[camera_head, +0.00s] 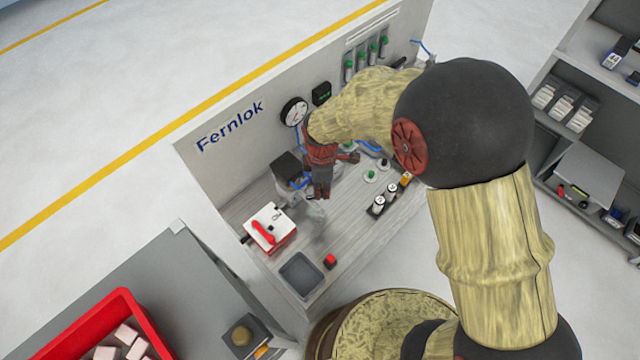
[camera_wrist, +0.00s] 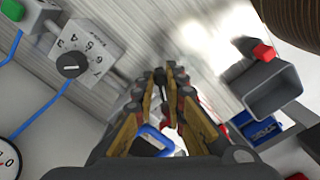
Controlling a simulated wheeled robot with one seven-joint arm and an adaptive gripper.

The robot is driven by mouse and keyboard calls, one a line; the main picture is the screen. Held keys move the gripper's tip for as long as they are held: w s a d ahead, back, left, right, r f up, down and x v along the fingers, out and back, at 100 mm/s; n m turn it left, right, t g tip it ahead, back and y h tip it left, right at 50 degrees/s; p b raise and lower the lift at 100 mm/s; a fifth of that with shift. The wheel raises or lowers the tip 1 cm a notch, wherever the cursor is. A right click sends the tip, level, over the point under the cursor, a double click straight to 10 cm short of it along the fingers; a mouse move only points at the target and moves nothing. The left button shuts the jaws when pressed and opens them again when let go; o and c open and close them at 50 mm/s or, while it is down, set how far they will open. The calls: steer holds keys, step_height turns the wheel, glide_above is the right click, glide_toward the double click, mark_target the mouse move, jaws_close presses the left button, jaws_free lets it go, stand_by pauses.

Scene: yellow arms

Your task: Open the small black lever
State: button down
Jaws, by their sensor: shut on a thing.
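My gripper (camera_head: 321,192) reaches down over the workbench, beside the white box with the red handle. In the wrist view its fingers (camera_wrist: 170,76) are close together, shut on a small dark part between the tips, which looks like the small black lever (camera_wrist: 160,82). The fingers hide most of the lever, so its angle cannot be told. In the head view my gripper covers it. A grey pipe leads from the numbered dial box (camera_wrist: 80,57) towards my fingertips.
The white box with the red handle (camera_head: 283,215) stands left of my gripper. A grey tray (camera_head: 301,274) and red button (camera_head: 330,261) lie in front. The panel with a gauge (camera_head: 294,111) rises behind.

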steer(key=shift+s+a+m+p, duration=0.15)
steer(key=shift+s+m, duration=0.4)
steer(key=shift+m, duration=1.05)
steer(key=shift+s+m+p, duration=0.25)
steer(key=shift+s+m, duration=0.25)
steer(key=shift+m, duration=1.1)
steer(key=shift+s+a+m+p, duration=0.15)
steer(key=shift+s+m, duration=0.4)
steer(key=shift+m, duration=1.05)
steer(key=c, duration=1.8)
jaws_free()
steer(key=shift+r, duration=0.1)
step_height(320, 180, up, 12)
